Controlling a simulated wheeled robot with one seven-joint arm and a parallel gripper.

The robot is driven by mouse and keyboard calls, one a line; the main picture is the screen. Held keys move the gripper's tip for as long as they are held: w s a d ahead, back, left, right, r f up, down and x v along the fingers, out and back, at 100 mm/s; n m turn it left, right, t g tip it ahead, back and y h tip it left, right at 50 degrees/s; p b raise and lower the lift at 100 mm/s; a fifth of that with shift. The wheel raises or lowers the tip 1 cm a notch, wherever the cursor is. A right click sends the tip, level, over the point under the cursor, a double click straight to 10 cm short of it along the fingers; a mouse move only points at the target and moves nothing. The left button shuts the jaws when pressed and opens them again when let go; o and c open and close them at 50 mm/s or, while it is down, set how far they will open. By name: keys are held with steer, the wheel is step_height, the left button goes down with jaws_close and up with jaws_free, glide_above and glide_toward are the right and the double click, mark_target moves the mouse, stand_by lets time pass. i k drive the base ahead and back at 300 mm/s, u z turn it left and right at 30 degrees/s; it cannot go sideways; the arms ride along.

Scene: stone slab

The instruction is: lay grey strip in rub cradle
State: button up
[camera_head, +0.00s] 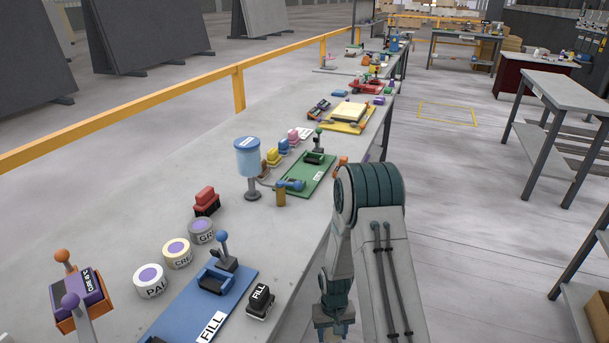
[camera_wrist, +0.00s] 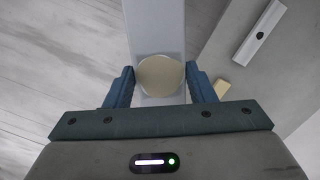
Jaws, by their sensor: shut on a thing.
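In the wrist view my gripper (camera_wrist: 160,77) has its two blue fingers closed on the sides of a round beige knob (camera_wrist: 160,75). A long pale grey strip (camera_wrist: 157,30) shows behind the knob and runs to the top of the picture; the knob appears to sit on it. In the head view my gripper (camera_head: 334,328) is low at the bottom, beside the right edge of the bench, and what it holds cannot be made out there. I cannot make out a cradle marked for rubbing in either view.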

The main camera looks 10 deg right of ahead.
mark_target(304, 169)
steer(key=z, duration=1.75)
steer(key=i, duration=2.2)
steer(key=u, duration=2.65)
